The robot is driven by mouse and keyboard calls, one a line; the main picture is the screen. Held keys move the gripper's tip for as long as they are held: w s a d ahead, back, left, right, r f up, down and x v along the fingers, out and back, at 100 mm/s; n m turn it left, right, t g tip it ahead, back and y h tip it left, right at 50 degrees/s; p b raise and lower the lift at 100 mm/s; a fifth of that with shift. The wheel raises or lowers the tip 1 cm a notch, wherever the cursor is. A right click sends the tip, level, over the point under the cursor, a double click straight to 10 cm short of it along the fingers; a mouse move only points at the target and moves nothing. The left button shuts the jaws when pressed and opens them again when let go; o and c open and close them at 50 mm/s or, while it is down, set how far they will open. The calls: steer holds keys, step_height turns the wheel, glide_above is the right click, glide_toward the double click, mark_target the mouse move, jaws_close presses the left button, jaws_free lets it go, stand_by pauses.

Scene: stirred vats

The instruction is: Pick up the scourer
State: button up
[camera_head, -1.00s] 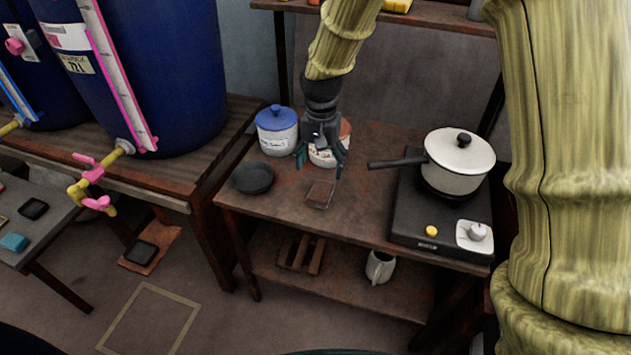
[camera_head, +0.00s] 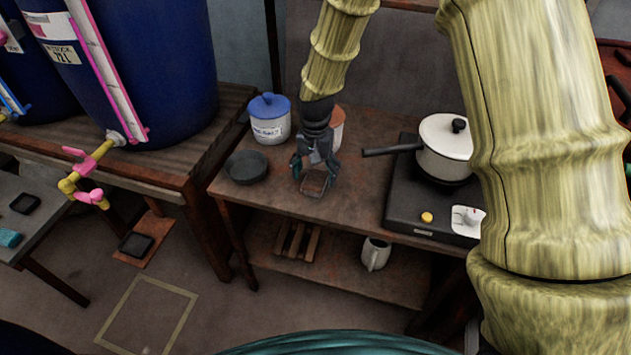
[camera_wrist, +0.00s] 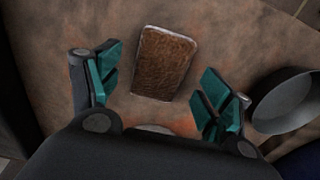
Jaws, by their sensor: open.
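The scourer, a flat brown rectangle with a pale rim and rough face, lies on the brown table (camera_head: 365,210). In the wrist view the scourer (camera_wrist: 165,63) lies between and slightly beyond my open fingers, with a gap on both sides. My gripper (camera_head: 315,173) is open and empty, pointing down just above the scourer in the head view, where it hides part of it. In the wrist view my gripper (camera_wrist: 157,85) shows teal finger pads on the left and right.
A dark round dish (camera_head: 246,168) stands left of my gripper. A blue-lidded jar (camera_head: 270,120) and an orange-topped jar (camera_head: 338,125) stand behind. A white lidded pot (camera_head: 445,150) on a black hob (camera_head: 405,205) stands to the right. The table's front edge is close.

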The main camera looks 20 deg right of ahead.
step_height(320, 180, down, 2)
steer(key=shift+f, duration=0.1)
steer(key=c, duration=1.1)
steer(key=shift+r, duration=0.4)
step_height(320, 180, up, 3)
steer(key=shift+r, duration=0.1)
steer(key=s+a, duration=0.2)
steer(key=s, duration=0.2)
steer(key=s+a, duration=0.3)
steer(key=s, duration=0.2)
steer(key=s+a+r, duration=0.1)
steer(key=s+a, duration=0.2)
steer(key=s, duration=0.1)
steer(key=shift+s+a+b, duration=0.15)
steer(key=shift+s+b, duration=0.2)
steer(key=shift+s, duration=0.05)
